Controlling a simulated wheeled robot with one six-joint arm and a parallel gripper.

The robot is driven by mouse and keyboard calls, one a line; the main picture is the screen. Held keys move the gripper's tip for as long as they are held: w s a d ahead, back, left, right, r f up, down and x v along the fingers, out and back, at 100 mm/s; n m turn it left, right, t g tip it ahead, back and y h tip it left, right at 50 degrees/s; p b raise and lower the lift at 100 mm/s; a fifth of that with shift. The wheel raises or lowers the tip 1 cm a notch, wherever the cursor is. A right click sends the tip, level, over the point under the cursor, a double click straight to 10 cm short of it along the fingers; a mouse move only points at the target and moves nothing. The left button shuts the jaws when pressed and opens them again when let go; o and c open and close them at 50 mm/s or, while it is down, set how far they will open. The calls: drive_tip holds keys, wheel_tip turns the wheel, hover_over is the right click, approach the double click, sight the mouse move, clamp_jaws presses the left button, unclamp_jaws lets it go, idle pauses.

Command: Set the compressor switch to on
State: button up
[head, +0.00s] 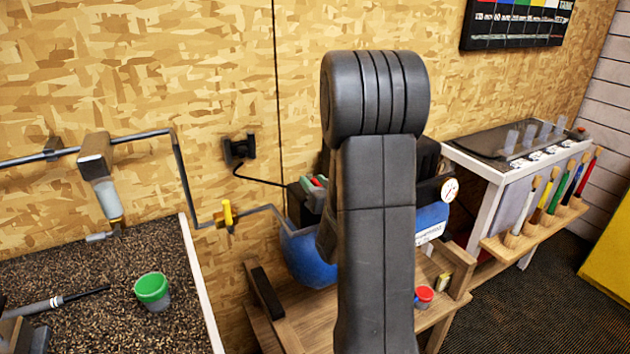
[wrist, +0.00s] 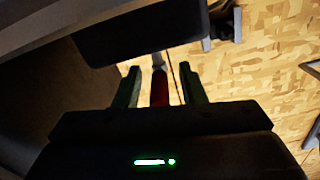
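The compressor, with its blue tank (head: 308,255), stands on a wooden bench behind my arm, which hides its middle in the head view. Small red and green parts show on a dark box (head: 312,195) left of my arm; I cannot tell which belong to the switch. In the wrist view my gripper (wrist: 158,67) has two greenish fingers set apart. A red part (wrist: 160,88), perhaps the compressor switch, shows between them with gaps on both sides. Its on or off position cannot be read.
A black wall outlet (head: 240,149) feeds a cable to the compressor. A pipe with a yellow valve (head: 228,214) runs at left. A round gauge (head: 450,189) is right of my arm. A green cup (head: 153,289) stands on the left bench; brushes (head: 548,195) stand at right.

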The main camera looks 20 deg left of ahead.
clamp_jaws()
